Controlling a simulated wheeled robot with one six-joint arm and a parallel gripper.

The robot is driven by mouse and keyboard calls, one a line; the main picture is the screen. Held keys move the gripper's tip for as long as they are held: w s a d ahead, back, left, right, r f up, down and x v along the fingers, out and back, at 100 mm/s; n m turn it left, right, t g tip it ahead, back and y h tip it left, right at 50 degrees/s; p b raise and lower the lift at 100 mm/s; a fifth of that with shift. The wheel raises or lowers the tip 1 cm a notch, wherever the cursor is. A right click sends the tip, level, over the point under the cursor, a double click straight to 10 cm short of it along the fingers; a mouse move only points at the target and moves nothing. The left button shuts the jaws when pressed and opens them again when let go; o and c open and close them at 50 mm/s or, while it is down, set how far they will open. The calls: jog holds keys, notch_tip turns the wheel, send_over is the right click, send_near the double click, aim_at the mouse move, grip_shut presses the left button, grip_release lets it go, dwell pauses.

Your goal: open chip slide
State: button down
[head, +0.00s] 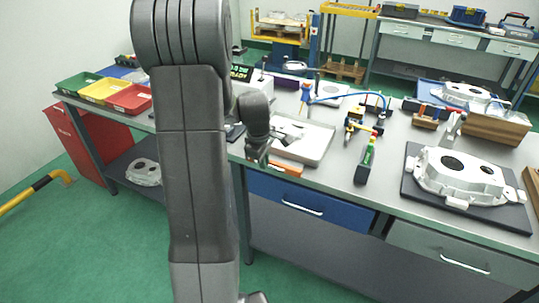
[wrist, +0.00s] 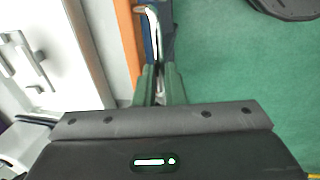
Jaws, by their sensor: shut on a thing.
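A blue drawer front (head: 345,209) with a silver bar handle (head: 301,205) sits under the bench top and looks closed. I cannot tell for sure that it is the chip slide. My gripper (head: 262,161) is at the bench's front edge, partly behind my arm. In the wrist view its green fingers (wrist: 158,85) are shut at the near end of a silver bar handle (wrist: 153,38), beside a narrow blue face. The exact contact is hidden between the fingers.
An orange piece (head: 286,167) lies along the bench edge beside my gripper, before a pale tray (head: 314,143). A green-and-black tool (head: 366,162) and a casting (head: 458,174) on a dark mat stand to the right. Green floor (wrist: 235,60) is clear before the bench.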

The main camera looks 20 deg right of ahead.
jog(key=shift+s+a, duration=0.5)
jog(key=shift+a, duration=0.05)
jog(key=c, duration=1.5)
grip_release()
notch_tip(320, 180, up, 14)
jog(key=s+a, duration=0.1)
jog(key=a, duration=0.1)
jog(key=shift+s+f, duration=0.15)
jog(key=shift+s, duration=0.2)
jog(key=shift+f, duration=0.15)
notch_tip(320, 180, down, 13)
jog(key=w+d, duration=0.2)
jog(key=shift+d+f, duration=0.15)
jog(key=shift+d, duration=0.05)
